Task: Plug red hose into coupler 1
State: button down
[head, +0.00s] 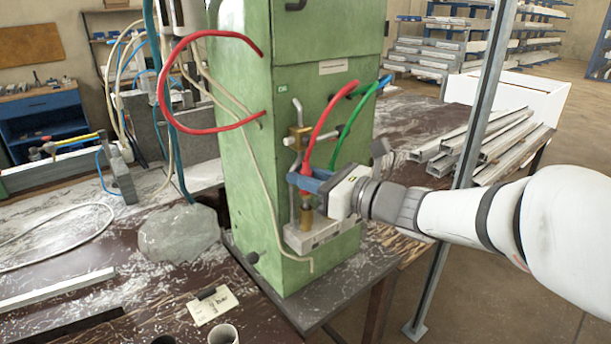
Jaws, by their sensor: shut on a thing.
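My gripper (303,181) reaches in from the right and is shut on the lower end of the red hose (319,121), in front of the green cabinet (303,80). The red hose curves down from the cabinet's upper right into my blue fingers. A red end piece shows just below the fingers, pointing down. Directly under it is a brass fitting (306,218) above a grey block (318,234) on the cabinet's front. I cannot tell whether the end piece sits inside the fitting or only above it. No coupler number is readable.
A green hose (347,130) hangs close behind the red one. Another red hose loop (165,100) sticks out left. A metal post (463,165) stands right, and metal profiles (480,140) lie behind it.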

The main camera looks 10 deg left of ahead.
jog(key=shift+f+b, duration=1.45)
jog(key=shift+b, duration=0.05)
dwell(1.6)
jog(key=c, duration=1.2)
grip_release()
jog(key=shift+s+r, duration=0.1)
jog(key=shift+d, duration=0.2)
jog(key=shift+d, duration=0.2)
jog(key=v, duration=0.8)
jog(key=shift+s+p, duration=0.2)
jog(key=shift+p, duration=0.15)
jog(key=shift+d, duration=0.1)
